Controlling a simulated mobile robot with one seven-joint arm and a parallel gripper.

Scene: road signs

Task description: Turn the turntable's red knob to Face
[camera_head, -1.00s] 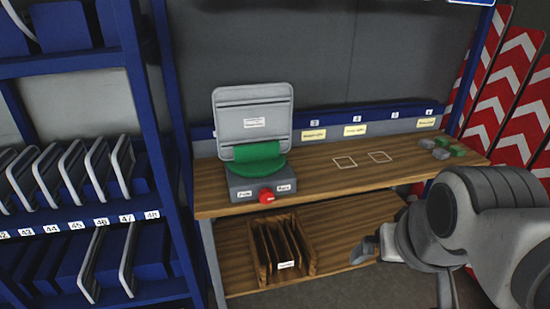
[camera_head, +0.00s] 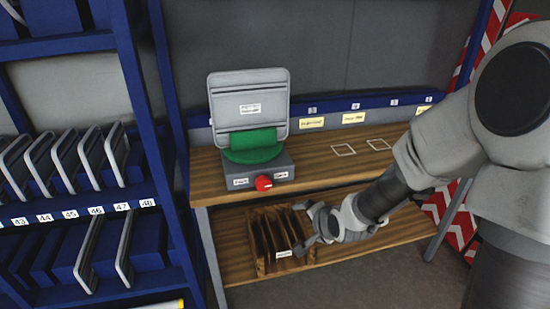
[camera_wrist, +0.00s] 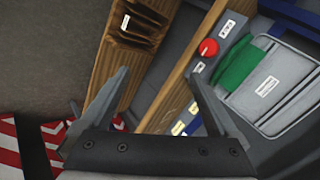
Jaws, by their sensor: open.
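The turntable (camera_head: 257,178) is a grey box on the wooden bench, with a green clamp (camera_head: 252,146) on top holding a grey sign panel (camera_head: 248,97) upright, its ribbed side to the camera. The red knob (camera_head: 263,183) is on its front between two white labels, whose words are too small to read surely. In the wrist view the red knob (camera_wrist: 208,47) lies beyond my fingers, apart from them. My gripper (camera_head: 303,223) is open and empty, below and right of the knob, in front of the lower shelf. It also shows in the wrist view (camera_wrist: 155,85).
A slotted wooden rack (camera_head: 275,240) stands on the lower shelf, close to my gripper. The bench top (camera_head: 330,165) right of the turntable is clear, with white outlined squares. A blue rack (camera_head: 135,90) of panels stands left. Red-white chevron boards (camera_head: 455,215) are at right.

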